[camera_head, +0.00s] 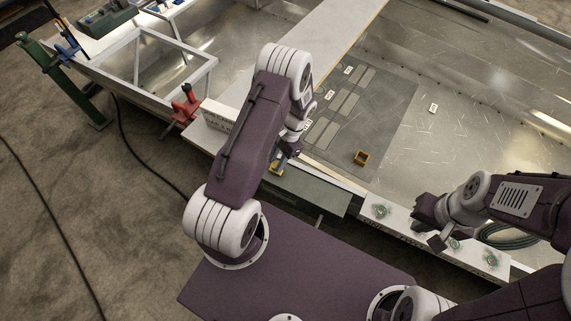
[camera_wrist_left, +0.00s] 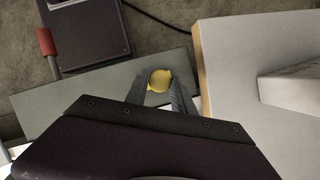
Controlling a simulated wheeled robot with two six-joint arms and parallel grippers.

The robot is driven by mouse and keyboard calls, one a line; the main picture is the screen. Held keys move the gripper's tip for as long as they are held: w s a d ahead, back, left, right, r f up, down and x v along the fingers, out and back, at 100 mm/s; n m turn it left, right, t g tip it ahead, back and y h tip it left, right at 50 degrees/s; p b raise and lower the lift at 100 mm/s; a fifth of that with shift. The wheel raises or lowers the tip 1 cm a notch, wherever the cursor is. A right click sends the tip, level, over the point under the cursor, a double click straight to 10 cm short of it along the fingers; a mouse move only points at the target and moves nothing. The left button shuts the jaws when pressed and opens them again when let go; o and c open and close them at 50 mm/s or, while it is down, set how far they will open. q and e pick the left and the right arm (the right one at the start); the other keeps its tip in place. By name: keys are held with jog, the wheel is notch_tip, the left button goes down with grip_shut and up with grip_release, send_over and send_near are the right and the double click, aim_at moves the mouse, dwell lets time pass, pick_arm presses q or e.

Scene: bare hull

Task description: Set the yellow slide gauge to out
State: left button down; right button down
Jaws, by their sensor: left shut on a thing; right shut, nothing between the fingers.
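The yellow slide gauge (camera_head: 275,170) shows as a small yellow patch at my left gripper (camera_head: 283,157), on a grey-green panel at the hull's near edge. In the left wrist view its round yellow knob (camera_wrist_left: 160,79) lies between the fingertips of my left gripper (camera_wrist_left: 161,88), which is shut on it. The arm hides much of the gauge in the head view, and I cannot read its setting. My right gripper (camera_head: 436,226) is shut and empty, above a pale strip with round green-marked fittings.
The pale strip (camera_head: 405,226) lies along the near edge. A red clamp (camera_head: 184,105) stands left of my left arm. The metal hull floor at right is mostly clear.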

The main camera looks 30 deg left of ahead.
pick_arm(q)
jog(key=a, duration=0.2)
jog(key=shift+a, duration=0.3)
jog(key=shift+r, duration=0.1)
jog(key=c, duration=1.4)
grip_release()
jog(key=o, duration=0.3)
jog(key=shift+a, duration=0.1)
